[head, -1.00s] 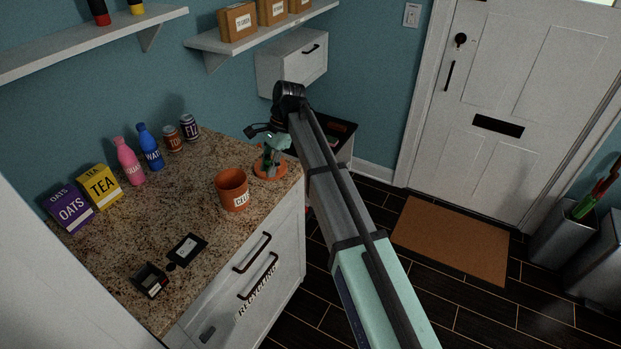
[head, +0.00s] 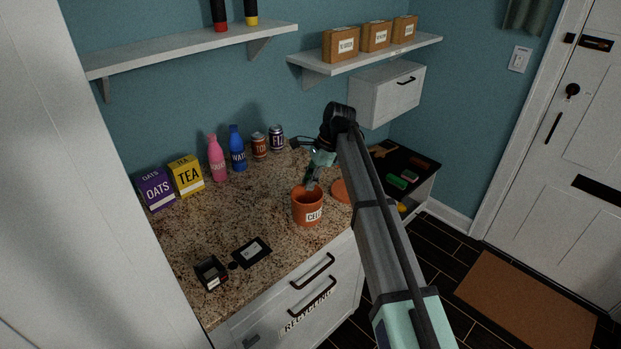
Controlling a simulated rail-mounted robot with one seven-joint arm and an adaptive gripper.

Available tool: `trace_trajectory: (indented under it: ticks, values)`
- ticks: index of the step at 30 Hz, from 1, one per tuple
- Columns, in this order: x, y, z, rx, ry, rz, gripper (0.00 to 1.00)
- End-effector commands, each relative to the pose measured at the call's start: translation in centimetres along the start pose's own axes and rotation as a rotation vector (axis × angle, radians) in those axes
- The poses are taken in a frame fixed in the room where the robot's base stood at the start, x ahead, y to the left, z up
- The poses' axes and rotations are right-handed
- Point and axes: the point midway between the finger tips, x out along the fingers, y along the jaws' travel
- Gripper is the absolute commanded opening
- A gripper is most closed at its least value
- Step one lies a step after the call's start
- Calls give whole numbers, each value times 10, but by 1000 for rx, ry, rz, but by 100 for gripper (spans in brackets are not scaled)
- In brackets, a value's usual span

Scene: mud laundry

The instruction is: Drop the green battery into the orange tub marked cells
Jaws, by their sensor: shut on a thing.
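The orange tub (head: 308,210) with a white label, partly readable as "CELLS", stands upright on the speckled counter near its front edge. My gripper (head: 311,184) points down over the tub's mouth, with its fingertips at about the rim. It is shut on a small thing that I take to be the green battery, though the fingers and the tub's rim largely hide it.
An oats box (head: 156,190), a tea box (head: 186,176), pink (head: 217,160) and blue (head: 237,150) bottles and two cans (head: 268,143) line the counter's back. A small dark box (head: 211,273) and black card (head: 252,252) lie front left. A dark-topped unit (head: 425,172) holds small items.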

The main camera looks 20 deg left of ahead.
Motion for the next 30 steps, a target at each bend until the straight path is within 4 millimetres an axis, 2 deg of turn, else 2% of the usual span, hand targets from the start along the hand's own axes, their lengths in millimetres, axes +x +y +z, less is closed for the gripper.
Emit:
trace_trajectory:
  ticks: [1,6,16,17,18,19,30]
  values:
    - [9,0,-4,0,0,0,0]
    - [19,0,-8,0,0,0,0]
    - [20,0,-9,0,0,-1,0]
    - [20,0,-9,0,0,-1,32]
    - [20,0,-9,0,0,-1,46]
    - [20,0,-9,0,0,-1,55]
    - [19,0,-9,0,0,-1,55]
